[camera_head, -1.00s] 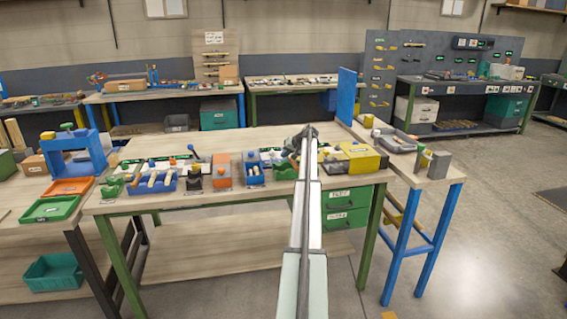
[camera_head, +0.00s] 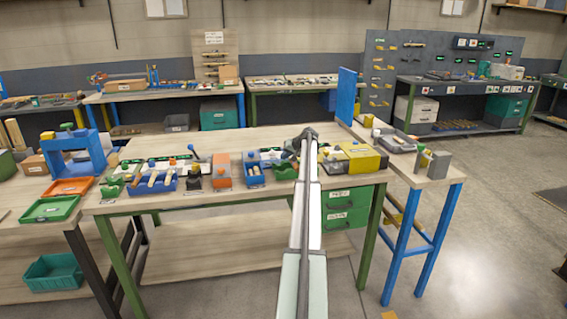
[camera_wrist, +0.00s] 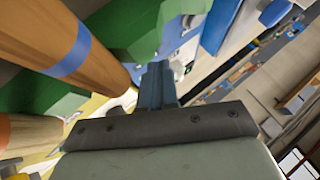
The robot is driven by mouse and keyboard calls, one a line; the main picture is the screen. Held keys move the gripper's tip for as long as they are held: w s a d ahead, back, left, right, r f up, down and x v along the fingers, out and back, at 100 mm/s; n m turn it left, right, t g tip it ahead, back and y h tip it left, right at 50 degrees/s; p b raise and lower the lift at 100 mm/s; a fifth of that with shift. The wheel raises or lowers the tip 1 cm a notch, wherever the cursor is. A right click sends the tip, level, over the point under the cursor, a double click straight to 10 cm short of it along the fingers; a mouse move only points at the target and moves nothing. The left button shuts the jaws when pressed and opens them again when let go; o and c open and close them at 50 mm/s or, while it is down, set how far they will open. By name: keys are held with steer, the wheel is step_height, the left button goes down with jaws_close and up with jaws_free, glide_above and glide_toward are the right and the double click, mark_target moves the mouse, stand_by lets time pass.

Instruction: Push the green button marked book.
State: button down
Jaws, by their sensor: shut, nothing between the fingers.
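I cannot make out a green button marked book in either view; the labels are too small to read. My gripper (camera_wrist: 157,85) shows in the wrist view with its fingers shut together and nothing between them. Green shapes (camera_wrist: 112,28) and a large brown cylinder with a blue band (camera_wrist: 55,42) lie close to the left of the fingers. In the head view my arm reaches over the middle workbench (camera_head: 165,222), and the fingers are hidden there. A green tool (camera_head: 285,172) sits just left of the arm, and a yellow and grey box (camera_head: 360,158) stands just right of it.
Blue (camera_head: 257,178) and orange (camera_head: 222,171) units and a blue holder with wooden handles (camera_head: 154,184) line the bench front. Orange (camera_head: 69,188) and green (camera_head: 50,210) trays lie at left. A blue upright panel (camera_head: 346,95) stands right of the arm. The bench's back left is clear.

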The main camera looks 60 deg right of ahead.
steer(key=shift+f, duration=0.35)
stand_by(0.4)
steer(key=shift+r, duration=0.1)
stand_by(0.3)
steer(key=shift+r, duration=0.7)
steer(key=shift+r, duration=2.5)
steer(key=shift+a, duration=0.1)
